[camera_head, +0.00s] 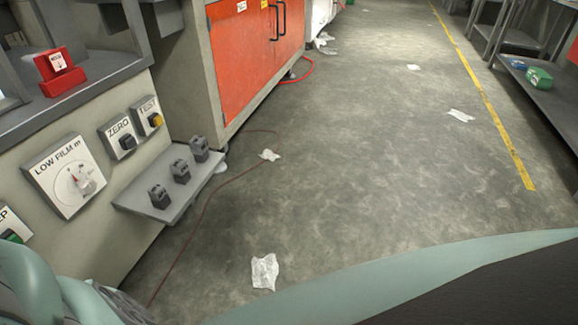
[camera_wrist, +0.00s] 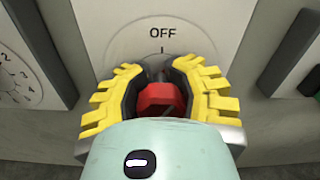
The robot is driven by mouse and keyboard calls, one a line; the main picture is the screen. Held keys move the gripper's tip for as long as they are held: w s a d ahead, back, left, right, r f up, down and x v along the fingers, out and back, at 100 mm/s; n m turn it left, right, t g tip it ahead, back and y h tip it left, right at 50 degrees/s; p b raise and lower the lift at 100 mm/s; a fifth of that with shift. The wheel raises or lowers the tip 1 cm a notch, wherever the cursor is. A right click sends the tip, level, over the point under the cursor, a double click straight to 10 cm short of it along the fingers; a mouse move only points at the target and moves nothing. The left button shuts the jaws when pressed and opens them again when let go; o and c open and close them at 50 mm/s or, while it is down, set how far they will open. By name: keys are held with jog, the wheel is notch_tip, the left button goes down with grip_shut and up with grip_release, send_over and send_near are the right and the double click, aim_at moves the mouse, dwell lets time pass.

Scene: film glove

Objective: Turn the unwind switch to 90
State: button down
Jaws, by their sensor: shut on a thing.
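In the wrist view, a red switch knob (camera_wrist: 160,98) sits on a light round-marked plate (camera_wrist: 205,22) that reads OFF above a short tick mark. No word "unwind" can be read. My gripper (camera_wrist: 161,84) has yellow ribbed fingers with dark inner pads, one on each side of the knob, and is shut on it. The knob's lower part is hidden by my gripper body, and its pointer direction cannot be told. The head view shows neither this knob nor my fingers.
A numbered dial (camera_wrist: 18,82) lies left of the plate and a green button (camera_wrist: 311,82) right. The head view shows a LOW FILM dial (camera_head: 75,183), ZERO (camera_head: 122,136) and TEST (camera_head: 149,115) boxes, and a jutting grey shelf (camera_head: 135,200) with dark blocks. Floor (camera_head: 370,150) is mostly open.

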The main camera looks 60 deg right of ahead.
jog(key=m+b, duration=0.2)
jog(key=m, duration=0.1)
jog(key=shift+d+r+m+b, duration=0.1)
jog(key=shift+m+b, duration=0.3)
jog(key=m+b, duration=0.2)
jog(key=m, duration=0.1)
jog(key=shift+w+d+m+b, duration=0.1)
jog(key=shift+m+b, duration=0.2)
jog(key=shift+b, duration=0.05)
jog(key=m+b, duration=0.2)
jog(key=m, duration=0.2)
jog(key=shift+b, duration=0.3)
jog(key=shift+m, duration=0.5)
jog(key=shift+r+b, duration=0.1)
jog(key=shift+b, duration=0.2)
jog(key=c, duration=1.3)
grip_release()
jog(key=o, duration=0.4)
jog(key=shift+s+f, duration=0.3)
jog(key=shift+s, duration=0.15)
jog(key=o, duration=0.4)
jog(key=shift+w, duration=0.15)
